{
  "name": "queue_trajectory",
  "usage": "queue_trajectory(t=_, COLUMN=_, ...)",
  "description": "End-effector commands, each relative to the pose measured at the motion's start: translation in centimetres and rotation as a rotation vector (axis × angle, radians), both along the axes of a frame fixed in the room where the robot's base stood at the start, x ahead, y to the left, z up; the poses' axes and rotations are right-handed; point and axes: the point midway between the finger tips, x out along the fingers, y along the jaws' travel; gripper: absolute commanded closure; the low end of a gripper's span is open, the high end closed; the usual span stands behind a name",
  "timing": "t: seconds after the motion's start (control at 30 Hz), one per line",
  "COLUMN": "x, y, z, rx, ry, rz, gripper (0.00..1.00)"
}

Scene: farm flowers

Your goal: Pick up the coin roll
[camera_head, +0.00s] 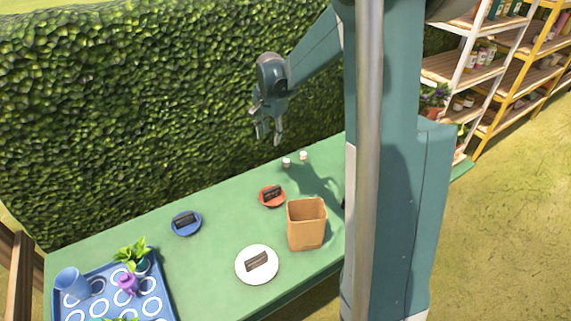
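My gripper (269,138) is raised above the back edge of the green table (215,245), in front of the hedge. Its fingers point down and are apart, with nothing visible between them. Two small pale cylinders, one on the left (287,162) and one on the right (303,155), stand on the table below and to the right of the gripper. They are too small to tell whether either is the coin roll. No other thing is clearly a coin roll.
Dark blocks lie on a blue plate (176,231), a red plate (264,203) and a white plate (243,275). An open brown box (306,230) stands at the right. A blue tray (165,300) with plants and a blue cup (72,283) is at the left.

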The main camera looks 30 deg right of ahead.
Motion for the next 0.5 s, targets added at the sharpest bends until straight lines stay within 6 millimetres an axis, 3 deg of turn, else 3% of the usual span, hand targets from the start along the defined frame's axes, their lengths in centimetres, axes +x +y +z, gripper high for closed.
queue_trajectory(t=0.5, x=4.5, y=-6.2, z=-8.5, rx=0.049, ry=0.078, rz=-0.243, gripper=0.62)
